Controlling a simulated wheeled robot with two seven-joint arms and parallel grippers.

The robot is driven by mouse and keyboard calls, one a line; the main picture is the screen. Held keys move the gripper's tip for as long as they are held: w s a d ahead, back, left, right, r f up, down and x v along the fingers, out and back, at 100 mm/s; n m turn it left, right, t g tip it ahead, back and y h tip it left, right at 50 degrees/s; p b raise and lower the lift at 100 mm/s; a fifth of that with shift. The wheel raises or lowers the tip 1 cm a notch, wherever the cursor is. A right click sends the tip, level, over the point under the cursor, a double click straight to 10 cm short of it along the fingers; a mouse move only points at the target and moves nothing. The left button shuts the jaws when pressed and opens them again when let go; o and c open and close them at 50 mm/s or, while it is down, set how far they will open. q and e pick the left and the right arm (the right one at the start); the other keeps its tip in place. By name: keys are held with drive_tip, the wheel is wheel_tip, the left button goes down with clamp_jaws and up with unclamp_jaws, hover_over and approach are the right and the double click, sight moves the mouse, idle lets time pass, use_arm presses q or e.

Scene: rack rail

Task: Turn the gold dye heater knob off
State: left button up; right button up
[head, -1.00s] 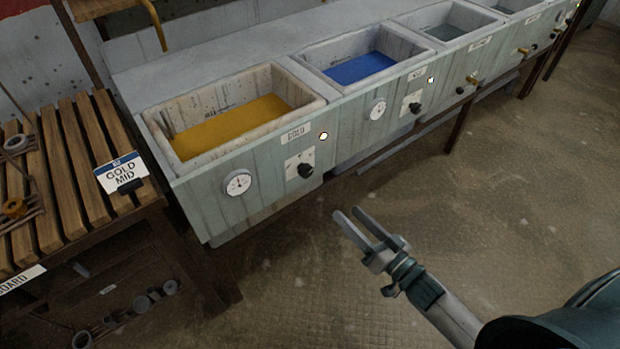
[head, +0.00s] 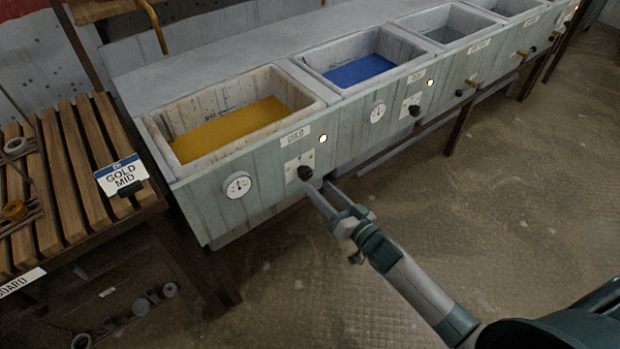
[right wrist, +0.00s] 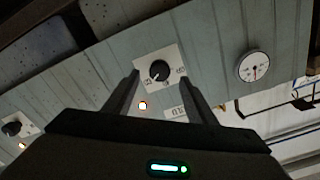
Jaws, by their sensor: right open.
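The gold dye vat (head: 290,85) holds yellow dye, and its front panel carries a "GOLD" label. The black gold heater knob (head: 305,173) sits on a pale plate on that panel, below a lit lamp (head: 323,139). In the right wrist view the knob (right wrist: 159,70) shows a white pointer mark, and the lit lamp (right wrist: 142,105) is beside the plate. My right gripper (head: 328,199) is open and empty, with its fingers reaching toward the knob. In the right wrist view the open fingers (right wrist: 163,85) lie on either side of the knob plate; contact is not visible. My left gripper is not in view.
A dial gauge (head: 238,184) is left of the knob. The blue vat (head: 308,62) stands to the right with its own knob (head: 415,110) and lit lamp (head: 430,83). A slatted wooden bench (head: 72,160) with a "GOLD MID" sign (head: 121,175) is at left. The floor in front is clear.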

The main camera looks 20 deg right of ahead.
sight(308, 177)
drive_tip(key=x, duration=0.5)
drive_tip(key=shift+w+a, duration=0.1)
drive_tip(key=shift+w, duration=0.25)
drive_tip(key=c, duration=1)
